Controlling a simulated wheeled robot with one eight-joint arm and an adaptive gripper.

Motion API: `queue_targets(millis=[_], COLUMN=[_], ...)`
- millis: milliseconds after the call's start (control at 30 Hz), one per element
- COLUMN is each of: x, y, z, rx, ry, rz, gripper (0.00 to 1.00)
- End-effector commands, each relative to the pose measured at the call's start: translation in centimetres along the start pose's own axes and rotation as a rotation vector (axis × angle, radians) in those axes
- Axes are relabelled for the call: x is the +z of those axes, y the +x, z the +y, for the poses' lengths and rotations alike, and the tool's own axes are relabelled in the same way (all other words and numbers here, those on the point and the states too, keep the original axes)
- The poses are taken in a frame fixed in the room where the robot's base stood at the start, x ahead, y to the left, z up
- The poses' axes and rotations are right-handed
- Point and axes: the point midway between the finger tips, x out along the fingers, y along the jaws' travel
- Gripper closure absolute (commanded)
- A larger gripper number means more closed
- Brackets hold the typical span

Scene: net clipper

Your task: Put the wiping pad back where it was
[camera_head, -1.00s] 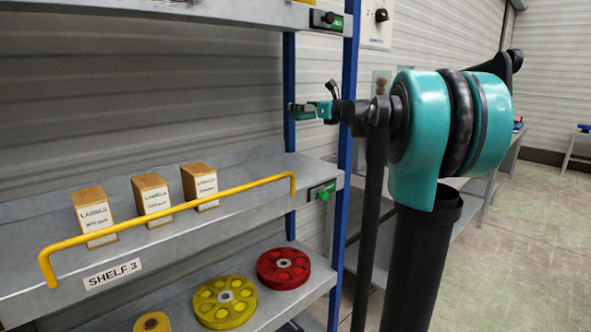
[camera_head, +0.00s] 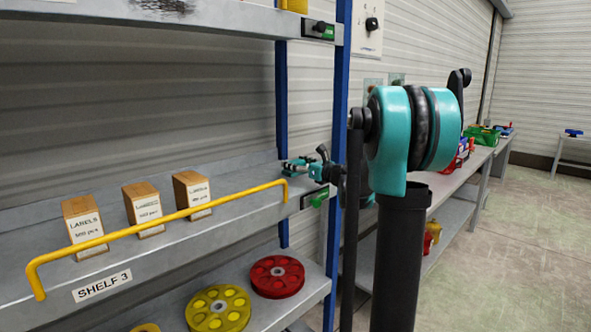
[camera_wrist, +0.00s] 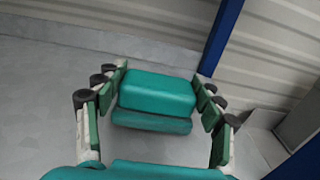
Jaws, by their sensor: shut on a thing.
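The wiping pad (camera_wrist: 158,93) is a teal block with a darker lower layer. In the wrist view it sits between the fingers of my gripper (camera_wrist: 162,97), which is shut on it. In the head view my gripper (camera_head: 301,168) is low at the right end of the shelf labelled SHELF 3 (camera_head: 235,186), near the blue post. The grey shelf surface shows around and under the pad in the wrist view. I cannot tell whether the pad touches it. In the head view the pad is too small to tell from the gripper.
Several label boxes (camera_head: 142,208) stand on the shelf to the left. A yellow rail (camera_head: 160,224) runs along its front edge. A blue post (camera_head: 340,90) stands close by. The shelf above (camera_head: 230,20) has a dark smudge (camera_head: 162,8). Red (camera_head: 277,277) and yellow (camera_head: 218,308) reels lie below.

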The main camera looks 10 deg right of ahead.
Motion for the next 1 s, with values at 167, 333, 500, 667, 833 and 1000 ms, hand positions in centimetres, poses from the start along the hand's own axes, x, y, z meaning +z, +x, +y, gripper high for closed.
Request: queue_targets(millis=[167,333,500,667,833,1000], x=[-2.0,-2.2,-2.3,-2.3,-2.3,-2.3], y=[0.0,0.0,0.0,0.0,0.0,0.0], z=[0.0,0.0,0.0,0.0,0.0,0.0], rx=[0.000,0.000,0.000,0.000,0.000,0.000], ry=[0.000,0.000,0.000,0.000,0.000,0.000], rz=[0.000,0.000,0.000,0.000,0.000,0.000], gripper=[0.61,0.61,0.61,0.16,0.11,0.11])
